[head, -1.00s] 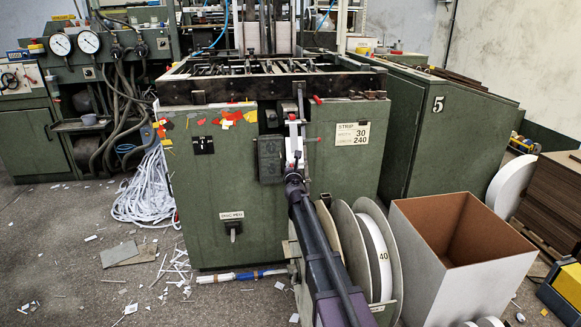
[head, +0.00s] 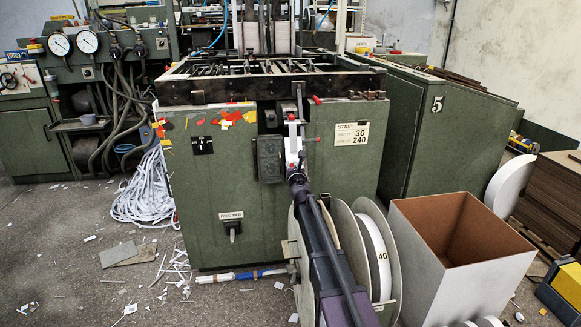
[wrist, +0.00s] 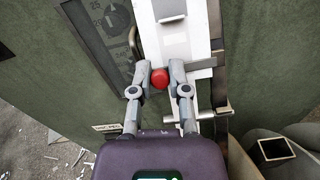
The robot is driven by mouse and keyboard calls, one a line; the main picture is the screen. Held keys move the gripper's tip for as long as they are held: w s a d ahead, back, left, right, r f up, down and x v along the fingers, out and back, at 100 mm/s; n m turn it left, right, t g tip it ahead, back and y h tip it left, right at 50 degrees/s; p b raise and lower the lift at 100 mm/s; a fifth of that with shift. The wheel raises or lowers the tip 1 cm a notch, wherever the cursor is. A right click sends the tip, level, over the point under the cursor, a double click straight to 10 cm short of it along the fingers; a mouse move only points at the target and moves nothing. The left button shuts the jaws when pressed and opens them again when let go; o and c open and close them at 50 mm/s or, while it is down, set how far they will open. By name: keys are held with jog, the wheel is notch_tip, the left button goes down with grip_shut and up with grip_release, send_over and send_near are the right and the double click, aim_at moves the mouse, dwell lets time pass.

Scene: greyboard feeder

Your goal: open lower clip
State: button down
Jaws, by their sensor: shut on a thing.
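The white strip guide (head: 293,142) runs down the front of the green machine. In the wrist view the guide (wrist: 181,42) fills the upper middle. The lower clip's round red knob (wrist: 160,78) sits between the two fingertips of my gripper (wrist: 160,84). My gripper is shut on this knob, with one grey finger on each side. In the head view my gripper (head: 296,170) is at the lower end of the guide, small and partly covered by my arm. The clip's body is hard to make out.
A dark grey box (head: 269,159) is fixed left of the guide. Strip reels (head: 345,250) and an open carton (head: 455,255) stand at the lower right. Paper scraps lie on the floor at left.

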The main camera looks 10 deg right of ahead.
aim_at(304, 165)
jog(key=shift+s+d+r+n+y, duration=0.15)
jog(key=shift+s+d+n+y, duration=0.2)
jog(key=shift+y, duration=0.45)
jog(key=shift+s+d+y, duration=0.1)
jog(key=shift+d+y, duration=0.1)
jog(key=shift+y, duration=0.4)
jog(key=d+n+g+y, duration=0.1)
jog(key=y, duration=0.2)
jog(key=s+d+n+g+y, duration=0.1)
jog(key=y, duration=0.2)
jog(key=d+n+g+y+b, duration=0.1)
jog(key=n+y, duration=0.1)
jog(key=y, duration=0.1)
jog(key=shift+s+r+y, duration=0.2)
jog(key=shift+r+y, duration=0.1)
jog(key=shift+r, duration=0.1)
jog(key=shift+w+d+f+n+g+y+b, duration=0.1)
jog(key=shift+d+n+g+y+b, duration=0.85)
jog(key=shift+g+y, duration=0.95)
jog(key=shift+w+d+r+n+g+y+b, duration=0.1)
jog(key=shift+d+n+g+y+b, duration=0.85)
jog(key=shift+g, duration=1.35)
jog(key=shift+w+d+f+n+g+y+b, duration=0.1)
jog(key=shift+d+n+g+y+b, duration=0.4)
jog(key=shift+n+g+y+b, duration=1.25)
jog(key=shift+m+g+y+p, duration=0.35)
jog(key=shift+y+p, duration=0.15)
jog(key=shift+p, duration=0.25)
